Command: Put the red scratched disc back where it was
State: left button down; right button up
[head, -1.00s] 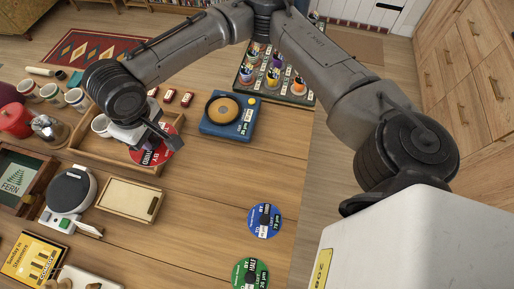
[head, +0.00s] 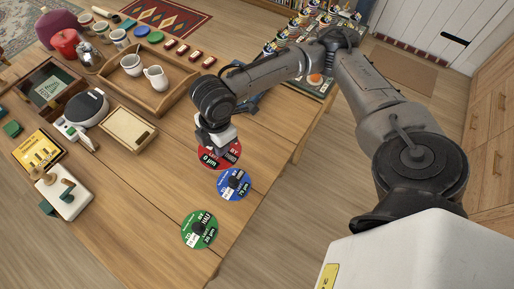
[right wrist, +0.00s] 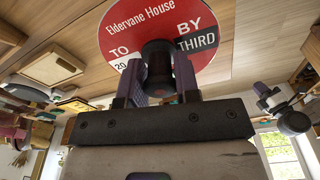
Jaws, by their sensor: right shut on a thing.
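My right gripper (head: 221,147) is shut on the red disc's dark central knob, which shows between the fingers in the right wrist view (right wrist: 157,58). The disc looks roughly flat, close to the tabletop; I cannot tell whether it touches the wood. Its back part is hidden by the gripper. My left gripper is not in view.
A wooden tray (head: 178,98) with white cups and a jug stands behind left. A blue device (head: 247,103) is mostly hidden behind my right arm. A shallow wooden box (head: 129,130) lies left. The table's right edge is near; wood around the discs is clear.

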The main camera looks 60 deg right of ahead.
jog(key=s+d+f+n+g+h+b, duration=0.1)
jog(key=s+d+f+n+b, duration=0.35)
jog(key=n, duration=0.45)
jog(key=s+d+f+n+g+b, duration=0.1)
jog(key=s+d+f+n, duration=0.35)
jog(key=s+n, duration=0.4)
jog(key=b, duration=0.2)
send_over(258, 147)
jog(key=shift+n, duration=0.35)
jog(key=f, duration=0.7)
jog(key=shift+w, duration=0.2)
jog(key=shift+f, duration=2)
jog(key=shift+d, duration=0.1)
jog(key=o, duration=0.8)
jog(key=shift+o, duration=0.6)
